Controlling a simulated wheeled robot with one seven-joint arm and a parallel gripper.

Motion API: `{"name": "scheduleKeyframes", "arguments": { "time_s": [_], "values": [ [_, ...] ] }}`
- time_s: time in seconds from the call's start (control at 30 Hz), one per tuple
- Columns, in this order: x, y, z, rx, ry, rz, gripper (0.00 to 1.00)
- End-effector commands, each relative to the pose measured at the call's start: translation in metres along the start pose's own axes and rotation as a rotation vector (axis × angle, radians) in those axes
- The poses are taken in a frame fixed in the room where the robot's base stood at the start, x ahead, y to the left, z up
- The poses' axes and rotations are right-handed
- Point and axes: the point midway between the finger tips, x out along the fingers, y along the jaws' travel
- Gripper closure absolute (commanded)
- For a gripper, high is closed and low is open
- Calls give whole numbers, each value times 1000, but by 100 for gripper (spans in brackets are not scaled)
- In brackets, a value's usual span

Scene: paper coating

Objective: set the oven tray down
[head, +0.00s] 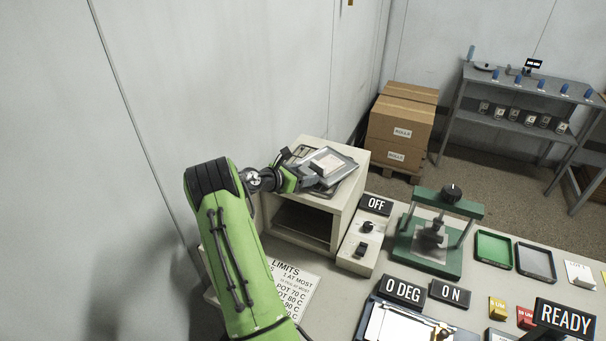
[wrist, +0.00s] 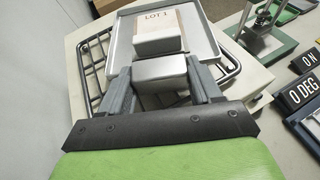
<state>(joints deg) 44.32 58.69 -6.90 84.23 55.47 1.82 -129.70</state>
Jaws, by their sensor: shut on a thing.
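The oven tray (head: 333,156) is a shallow grey metal tray above the top of the beige oven (head: 350,201). In the wrist view the tray (wrist: 118,47) holds a pale sheet on brown backing marked LOT 1 (wrist: 163,21). My gripper (head: 311,174) is shut on the tray's block-like handle, at the tray's near side. In the wrist view my gripper (wrist: 166,80) has a finger on either side of the handle block. A dark wire rack (wrist: 93,62) lies on the oven top under the tray. I cannot tell whether the tray touches the rack.
The oven's front opening (head: 302,222) is open and looks empty. A control box with an OFF sign (head: 376,204) stands right of the oven. A green press (head: 433,240) and green and grey trays (head: 493,249) stand farther right. A LIMITS sheet (head: 291,283) lies in front. A wall is close behind.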

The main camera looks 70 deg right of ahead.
Motion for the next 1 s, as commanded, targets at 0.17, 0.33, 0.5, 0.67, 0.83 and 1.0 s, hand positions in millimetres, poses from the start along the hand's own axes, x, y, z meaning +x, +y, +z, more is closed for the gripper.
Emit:
{"name": "scheduleKeyframes", "arguments": {
  "time_s": [0.17,0.33,0.5,0.67,0.83,1.0],
  "values": [
    [1,0,-3,-1,1,0,29],
    [1,0,-3,0,1,0,11],
    [1,0,-3,-1,1,0,11],
    [-10,2,0,-1,1,4,11],
    [-55,2,-1,-4,0,7,11],
    [-97,1,-1,-2,0,4,11]
  ]
}}
